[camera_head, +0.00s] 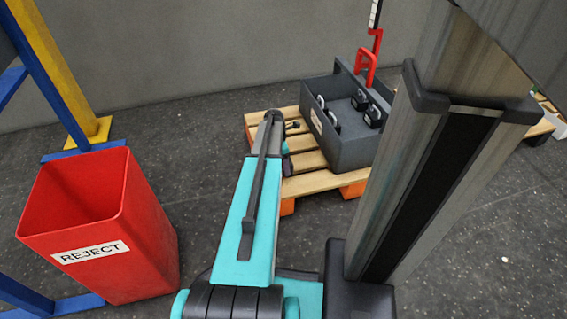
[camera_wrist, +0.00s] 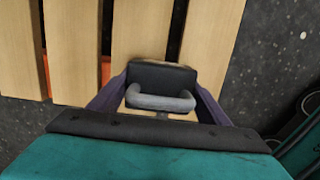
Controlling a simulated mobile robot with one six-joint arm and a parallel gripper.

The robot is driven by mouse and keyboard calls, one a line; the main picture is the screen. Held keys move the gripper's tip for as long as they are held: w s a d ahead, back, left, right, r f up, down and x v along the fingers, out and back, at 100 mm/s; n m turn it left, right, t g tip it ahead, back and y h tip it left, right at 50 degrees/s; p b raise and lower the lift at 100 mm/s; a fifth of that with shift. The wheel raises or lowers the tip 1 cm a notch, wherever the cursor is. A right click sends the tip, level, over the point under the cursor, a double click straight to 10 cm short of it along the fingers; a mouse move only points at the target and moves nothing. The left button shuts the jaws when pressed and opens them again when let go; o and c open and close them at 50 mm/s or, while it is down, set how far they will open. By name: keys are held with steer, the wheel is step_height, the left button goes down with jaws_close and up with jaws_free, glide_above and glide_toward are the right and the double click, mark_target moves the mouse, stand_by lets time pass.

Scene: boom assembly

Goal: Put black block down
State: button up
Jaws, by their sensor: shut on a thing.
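The black block (camera_wrist: 163,76) with a grey loop handle (camera_wrist: 160,101) is in the middle of the wrist view. My gripper (camera_wrist: 160,92) has its purple fingers on both sides of it and is shut on it. The block is over the right-hand slats of the wooden pallet (camera_wrist: 125,30); whether it touches them I cannot tell. In the head view the pallet (camera_head: 305,162) lies beyond my arm, and my arm's end hides most of the gripper and block.
A dark grey crate (camera_head: 352,153) with several black padlock-like pieces stands on the pallet, right of my arm's end. A red hook-shaped piece (camera_head: 368,65) rises behind it. A red REJECT bin (camera_head: 155,235) and a blue-yellow frame (camera_head: 60,75) stand left. Open floor (camera_head: 195,150) lies between.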

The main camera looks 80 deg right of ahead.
steer(key=shift+d+f+b, duration=0.1)
steer(key=shift+f+b, duration=0.55)
steer(key=shift+f, duration=0.35)
steer(key=o, duration=2.1)
steer(key=shift+f, duration=0.25)
steer(key=r+p, duration=0.2)
steer(key=r, duration=0.2)
steer(key=w+r+p, duration=0.1)
steer(key=r, duration=0.3)
steer(key=a+r+p, duration=0.1)
steer(key=r+p, duration=0.1)
steer(key=r, duration=0.2)
steer(key=shift+w+p, duration=0.25)
steer(key=shift+p, duration=0.05)
